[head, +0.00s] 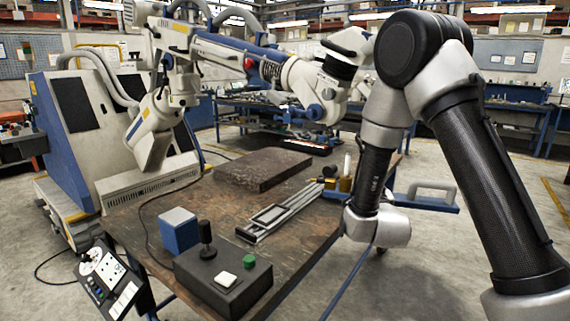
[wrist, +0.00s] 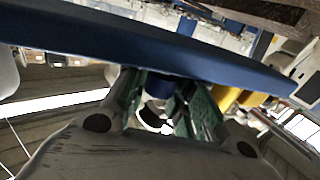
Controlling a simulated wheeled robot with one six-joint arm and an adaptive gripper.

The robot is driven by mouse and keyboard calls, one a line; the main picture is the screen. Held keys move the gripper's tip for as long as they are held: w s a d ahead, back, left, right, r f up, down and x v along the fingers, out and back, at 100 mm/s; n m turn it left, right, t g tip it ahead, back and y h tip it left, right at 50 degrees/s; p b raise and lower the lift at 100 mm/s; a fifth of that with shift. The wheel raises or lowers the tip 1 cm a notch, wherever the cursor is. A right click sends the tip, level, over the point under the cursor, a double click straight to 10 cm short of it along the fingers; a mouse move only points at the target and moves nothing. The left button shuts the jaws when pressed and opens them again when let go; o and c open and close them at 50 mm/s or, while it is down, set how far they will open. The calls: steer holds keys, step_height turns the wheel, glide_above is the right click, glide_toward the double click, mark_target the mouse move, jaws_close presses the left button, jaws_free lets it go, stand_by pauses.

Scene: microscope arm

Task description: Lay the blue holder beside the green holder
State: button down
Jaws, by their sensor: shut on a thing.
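The blue holder (head: 426,204) shows in the head view as a flat blue plate, raised off the floor beyond the table's right edge, partly hidden by my wrist. In the wrist view it is a long blue bar (wrist: 150,45) across the picture. My gripper (wrist: 160,88) has its green-padded fingers closed on a blue part under that bar. In the head view the gripper is hidden behind my silver wrist link. I cannot make out the green holder in either view.
The brown table (head: 165,212) carries a metal slide rail (head: 285,216), a dark slab (head: 262,170), a blue block (head: 179,231) and a control box (head: 222,277) with a joystick. A yellow block (head: 343,185) and white cylinder stand near my wrist. A large white-and-blue arm (head: 230,52) overhangs the table.

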steer(key=d+f+n+y, duration=0.1)
steer(key=d+f+y, duration=0.15)
steer(key=f, duration=1.05)
steer(key=shift+h, duration=0.45)
steer(key=s, duration=0.1)
steer(key=s+d+r, duration=0.1)
steer(key=s, duration=0.1)
steer(key=s+r, duration=0.1)
steer(key=s, duration=0.1)
steer(key=shift+s+d+r, duration=0.1)
steer(key=shift+d+r, duration=0.05)
